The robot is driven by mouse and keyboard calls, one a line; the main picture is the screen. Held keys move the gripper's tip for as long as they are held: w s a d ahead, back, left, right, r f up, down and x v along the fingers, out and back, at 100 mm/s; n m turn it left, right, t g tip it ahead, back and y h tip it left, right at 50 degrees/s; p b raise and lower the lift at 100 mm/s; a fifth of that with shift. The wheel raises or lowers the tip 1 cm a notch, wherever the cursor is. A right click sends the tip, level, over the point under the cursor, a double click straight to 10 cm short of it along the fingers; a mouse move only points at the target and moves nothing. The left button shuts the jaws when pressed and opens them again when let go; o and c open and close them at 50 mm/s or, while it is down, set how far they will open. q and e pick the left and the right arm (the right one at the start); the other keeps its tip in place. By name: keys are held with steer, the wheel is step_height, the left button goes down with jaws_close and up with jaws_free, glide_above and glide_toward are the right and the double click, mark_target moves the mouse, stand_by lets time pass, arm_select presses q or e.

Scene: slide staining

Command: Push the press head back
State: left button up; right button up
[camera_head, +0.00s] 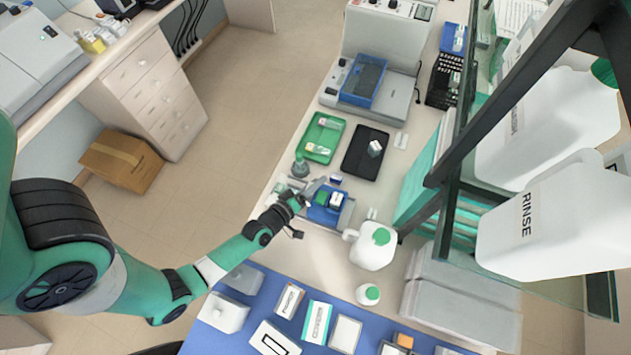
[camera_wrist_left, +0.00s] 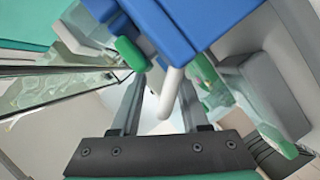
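A small blue device (camera_head: 328,214) with green and white parts stands on the bench, right beside my left gripper (camera_head: 312,189). I take its blue block with the white bar as the press head. In the left wrist view the blue block (camera_wrist_left: 185,25) fills the top middle, and the white bar (camera_wrist_left: 171,92) reaches down from it between my fingers. My left gripper (camera_wrist_left: 157,108) has its two fingers apart; the bar looks nearer the right finger, and I cannot tell whether they touch. My right gripper is not in view.
A green tray (camera_head: 323,138) and a black tray (camera_head: 364,152) lie behind the device. A white jug with a green cap (camera_head: 372,246) stands to its right. A blue mat (camera_head: 262,282) with several boxes lies in front. RINSE jugs (camera_head: 545,215) stand on the right shelf.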

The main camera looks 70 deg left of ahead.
arm_select(q)
steer(key=p+v, duration=0.1)
steer(key=v, duration=1)
steer(key=shift+s, duration=0.15)
steer(key=shift+d+r, duration=0.1)
steer(key=shift+r, duration=0.05)
